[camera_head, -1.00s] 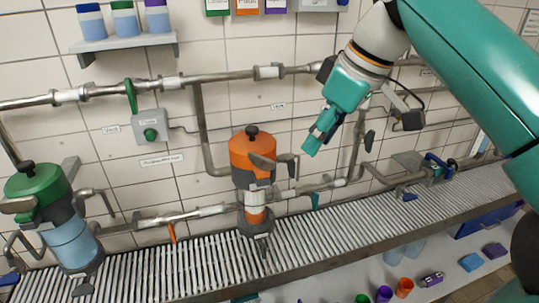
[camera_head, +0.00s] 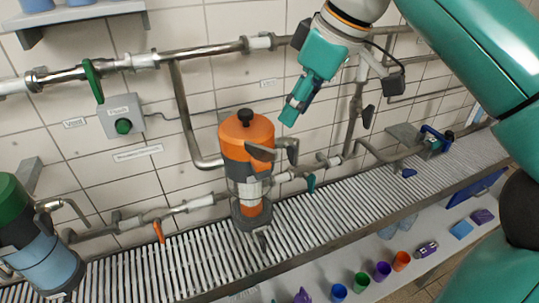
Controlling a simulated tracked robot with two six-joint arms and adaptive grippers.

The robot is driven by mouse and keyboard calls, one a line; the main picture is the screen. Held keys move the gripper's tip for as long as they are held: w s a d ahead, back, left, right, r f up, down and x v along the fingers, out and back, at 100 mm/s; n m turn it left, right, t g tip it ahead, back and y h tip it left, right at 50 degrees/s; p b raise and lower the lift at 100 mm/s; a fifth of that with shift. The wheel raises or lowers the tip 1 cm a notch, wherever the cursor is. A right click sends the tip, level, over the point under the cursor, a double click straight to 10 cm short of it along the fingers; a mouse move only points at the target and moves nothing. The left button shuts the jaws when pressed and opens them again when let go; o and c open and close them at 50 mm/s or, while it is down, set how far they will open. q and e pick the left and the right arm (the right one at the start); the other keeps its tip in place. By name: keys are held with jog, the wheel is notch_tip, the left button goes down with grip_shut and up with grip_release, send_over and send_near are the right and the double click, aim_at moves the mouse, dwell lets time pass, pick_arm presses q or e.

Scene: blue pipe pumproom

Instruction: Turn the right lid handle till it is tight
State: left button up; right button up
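The right vessel has an orange lid (camera_head: 238,135) with a black knob on top. A dark grey lid handle (camera_head: 262,153) sticks out from its front right side. Another grey lever or bent pipe shows just right of it. My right gripper (camera_head: 290,116) hangs from the teal arm, above and to the right of the orange lid, apart from it in the picture. Its fingers are seen from the side, so their opening is unclear. A second vessel with a green lid (camera_head: 12,205) and blue body is cut off at the left edge. My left gripper is out of view.
The vessels stand on a slatted metal shelf (camera_head: 330,218). Grey pipes run along the tiled wall behind. A grey box (camera_head: 120,115) with a green button hangs at left. Cups (camera_head: 382,271) and small boxes stand on a lower white surface.

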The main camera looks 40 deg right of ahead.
aim_at(272, 151)
jog(key=b+x, duration=0.1)
jog(key=x, duration=1.1)
jog(key=shift+b, duration=0.3)
grip_shut()
jog(key=shift+a, duration=0.25)
jog(key=shift+d, duration=0.25)
